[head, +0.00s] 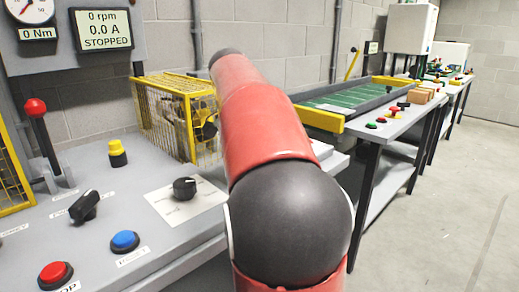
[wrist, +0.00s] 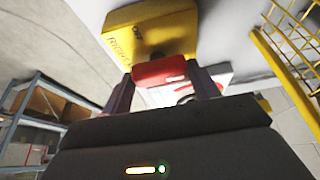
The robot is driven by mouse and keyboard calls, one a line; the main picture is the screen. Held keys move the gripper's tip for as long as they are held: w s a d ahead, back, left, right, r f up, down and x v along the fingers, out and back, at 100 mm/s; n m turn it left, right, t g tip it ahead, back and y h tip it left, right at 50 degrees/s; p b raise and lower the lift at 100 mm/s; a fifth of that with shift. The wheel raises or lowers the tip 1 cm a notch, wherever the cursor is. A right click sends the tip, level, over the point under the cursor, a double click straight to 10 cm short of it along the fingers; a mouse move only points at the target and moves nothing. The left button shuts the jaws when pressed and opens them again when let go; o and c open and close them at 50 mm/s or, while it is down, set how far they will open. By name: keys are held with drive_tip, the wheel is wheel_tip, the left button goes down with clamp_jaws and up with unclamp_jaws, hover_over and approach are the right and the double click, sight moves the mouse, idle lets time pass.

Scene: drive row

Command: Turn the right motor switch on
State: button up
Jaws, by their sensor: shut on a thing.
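In the wrist view, the right motor switch has a yellow plate (wrist: 165,32) with lettering that partly reads "RIGHT". A red handle (wrist: 162,72) sits in front of the plate. My gripper (wrist: 163,90) is shut on the red handle, one dark finger at each side. In the head view my red and black arm reaches forward over the bench, and it hides my gripper and the switch. A display (head: 103,29) reads 0 rpm, 0.0 A, STOPPED.
On the grey bench are a red-knobbed lever (head: 36,108), a black rotary knob (head: 185,188), a red button (head: 55,273) and a blue button (head: 125,241). A yellow cage (head: 160,115) stands left of my arm. The floor at right is clear.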

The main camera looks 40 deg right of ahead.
drive_tip(key=o, duration=1)
drive_tip(key=v, duration=0.7)
drive_tip(key=shift+a+r, duration=0.2)
drive_tip(key=shift+r, duration=0.2)
